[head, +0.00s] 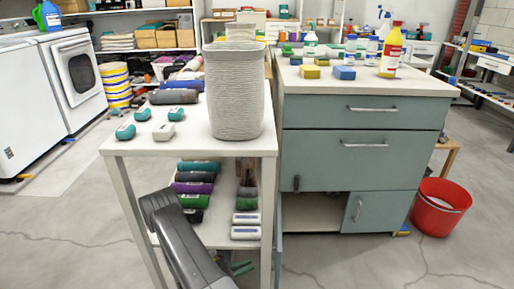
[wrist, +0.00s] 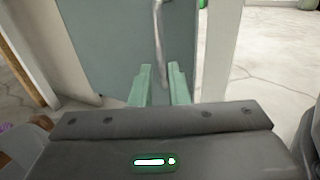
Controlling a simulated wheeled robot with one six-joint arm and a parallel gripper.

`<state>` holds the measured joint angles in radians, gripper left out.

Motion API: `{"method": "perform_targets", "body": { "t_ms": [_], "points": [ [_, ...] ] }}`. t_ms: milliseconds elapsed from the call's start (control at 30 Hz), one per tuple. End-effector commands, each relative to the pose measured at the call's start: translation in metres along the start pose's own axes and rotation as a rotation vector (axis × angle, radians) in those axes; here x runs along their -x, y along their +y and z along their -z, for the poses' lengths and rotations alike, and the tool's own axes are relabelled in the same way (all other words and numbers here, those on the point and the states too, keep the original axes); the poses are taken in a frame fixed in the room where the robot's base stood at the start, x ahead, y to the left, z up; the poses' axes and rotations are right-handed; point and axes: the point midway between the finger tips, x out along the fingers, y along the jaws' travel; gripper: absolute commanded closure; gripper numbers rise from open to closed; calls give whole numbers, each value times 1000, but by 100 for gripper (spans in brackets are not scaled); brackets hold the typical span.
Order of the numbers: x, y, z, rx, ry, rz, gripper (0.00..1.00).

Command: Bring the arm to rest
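My arm (head: 180,240) reaches down in front of the white shelf table at the lower middle of the head view. My gripper (wrist: 160,68) shows in the wrist view with its two pale green fingers apart, and nothing is clearly held. A grey metal handle (wrist: 158,35) on a blue-grey panel (wrist: 115,45) stands in front of the fingers, its lower end lying between them in the picture. I cannot tell whether they touch. In the head view the fingers are only a small green bit beside the arm, mostly hidden.
The blue-grey cabinet (head: 365,150) has an open lower left compartment (head: 310,213). A red bucket (head: 438,210) stands right of it. The front right floor is clear.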

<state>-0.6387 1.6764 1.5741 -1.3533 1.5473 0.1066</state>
Motion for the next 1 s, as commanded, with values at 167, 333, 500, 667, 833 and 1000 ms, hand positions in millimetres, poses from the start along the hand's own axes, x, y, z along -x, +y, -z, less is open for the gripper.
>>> {"method": "perform_targets", "body": {
  "t_ms": [167, 333, 500, 667, 833, 1000],
  "points": [
    [-28, -1, 2, 1, 0, 4, 85],
    [-52, -1, 2, 0, 0, 5, 85],
    [-71, -1, 2, 0, 0, 3, 85],
    [-81, -1, 1, 0, 0, 2, 85],
    [-84, 0, 0, 0, 0, -1, 85],
    [-84, 0, 0, 0, 0, -1, 85]
  ]
}}
